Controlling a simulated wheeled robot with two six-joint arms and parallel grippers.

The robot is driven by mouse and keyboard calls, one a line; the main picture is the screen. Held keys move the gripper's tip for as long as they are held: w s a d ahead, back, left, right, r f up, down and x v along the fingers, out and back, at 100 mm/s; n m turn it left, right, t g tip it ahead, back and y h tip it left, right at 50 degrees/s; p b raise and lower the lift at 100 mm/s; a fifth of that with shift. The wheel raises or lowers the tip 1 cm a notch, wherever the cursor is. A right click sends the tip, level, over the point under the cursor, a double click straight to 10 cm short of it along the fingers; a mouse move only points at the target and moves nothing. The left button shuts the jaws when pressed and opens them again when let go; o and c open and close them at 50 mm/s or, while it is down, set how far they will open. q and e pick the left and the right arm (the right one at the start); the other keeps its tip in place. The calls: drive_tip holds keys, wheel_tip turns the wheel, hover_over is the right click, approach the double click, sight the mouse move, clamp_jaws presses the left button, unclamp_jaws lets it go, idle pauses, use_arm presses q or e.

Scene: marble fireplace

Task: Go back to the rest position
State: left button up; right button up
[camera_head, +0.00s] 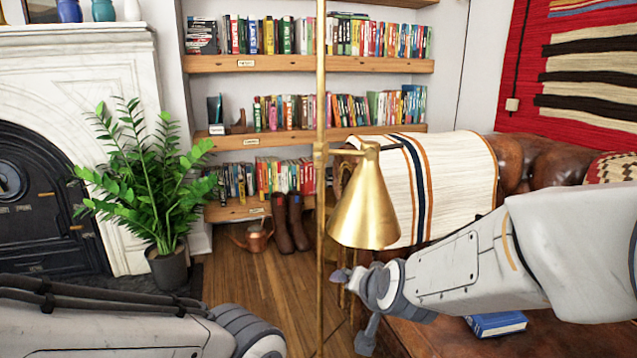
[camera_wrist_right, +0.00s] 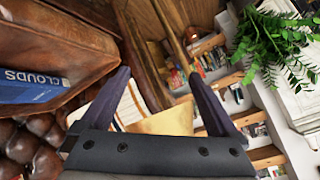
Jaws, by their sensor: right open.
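My right gripper (camera_head: 355,308) is at the end of the arm that comes in from the right, below the brass lamp shade in the head view. In the right wrist view its two dark fingers (camera_wrist_right: 158,75) stand wide apart, and nothing is held between them. My left arm crosses the bottom left corner of the head view. Its gripper is out of the picture.
A brass floor lamp (camera_head: 363,215) stands close to my right gripper; its shade (camera_wrist_right: 170,121) shows behind the fingers. A blue book (camera_head: 497,323) lies on a brown leather surface (camera_head: 440,338) below my right arm. A potted plant (camera_head: 168,268) stands left; wooden floor lies between.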

drive_tip(key=s+d+f+n+g+h, duration=0.2)
drive_tip(key=s+d+f+n+g, duration=0.35)
drive_tip(key=s+d+f, duration=0.8)
drive_tip(key=s+a+r+n+g+p, duration=0.55)
drive_tip(key=s+a+r+p, duration=0.35)
drive_tip(key=s+a+r, duration=0.7)
wheel_tip(320, 180, up, 37)
drive_tip(key=w+t+p, duration=0.1)
drive_tip(key=p, duration=3.5)
drive_tip(key=shift+w+r+n+y, duration=0.15)
drive_tip(key=shift+w+n+y, duration=0.15)
drive_tip(key=shift+w+y, duration=0.1)
